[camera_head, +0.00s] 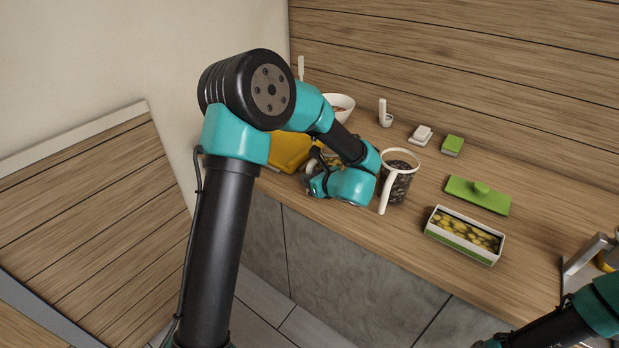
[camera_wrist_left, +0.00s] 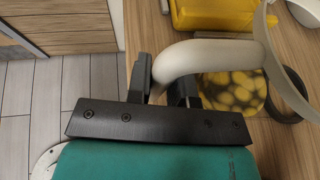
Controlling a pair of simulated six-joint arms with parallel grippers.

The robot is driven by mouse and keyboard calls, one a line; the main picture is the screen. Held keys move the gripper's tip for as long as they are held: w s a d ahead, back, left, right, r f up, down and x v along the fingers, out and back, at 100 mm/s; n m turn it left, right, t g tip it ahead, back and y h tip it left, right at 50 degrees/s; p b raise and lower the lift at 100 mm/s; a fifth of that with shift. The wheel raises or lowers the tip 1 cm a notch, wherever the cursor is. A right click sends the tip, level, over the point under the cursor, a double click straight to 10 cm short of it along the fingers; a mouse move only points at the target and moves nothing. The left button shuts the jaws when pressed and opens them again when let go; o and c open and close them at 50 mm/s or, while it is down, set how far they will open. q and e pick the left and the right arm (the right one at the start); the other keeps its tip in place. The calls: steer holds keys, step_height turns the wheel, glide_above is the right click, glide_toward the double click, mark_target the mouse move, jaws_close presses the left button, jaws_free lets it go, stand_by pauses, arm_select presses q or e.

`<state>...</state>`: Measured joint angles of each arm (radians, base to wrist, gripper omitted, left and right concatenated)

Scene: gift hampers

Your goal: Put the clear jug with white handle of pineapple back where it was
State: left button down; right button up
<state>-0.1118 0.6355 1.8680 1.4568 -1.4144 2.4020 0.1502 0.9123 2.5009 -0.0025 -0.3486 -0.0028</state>
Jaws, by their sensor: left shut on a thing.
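The clear jug with white handle of pineapple (camera_wrist_left: 232,92) is in the left wrist view, with yellow pieces showing inside and its rim cut off at the right edge. My left gripper (camera_wrist_left: 163,80) is shut on its white handle (camera_wrist_left: 212,53), one finger on each side. In the head view my left gripper (camera_head: 314,184) is low at the counter's front edge, and my arm hides most of the jug; yellow contents (camera_head: 329,158) show behind it. I cannot tell whether the jug's base touches the counter.
A second white-handled jug (camera_head: 402,184) with dark contents stands close to the right of my left wrist. A yellow container (camera_head: 288,151) is to the left. A white bowl (camera_head: 341,106) is behind. A dish of yellow food (camera_head: 464,237) and a green lid (camera_head: 478,195) lie further right.

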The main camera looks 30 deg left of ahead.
arm_select(q)
steer(key=c, duration=1)
jaws_free()
steer(key=shift+d+r, duration=0.1)
steer(key=shift+r, duration=0.05)
steer(key=v, duration=1.2)
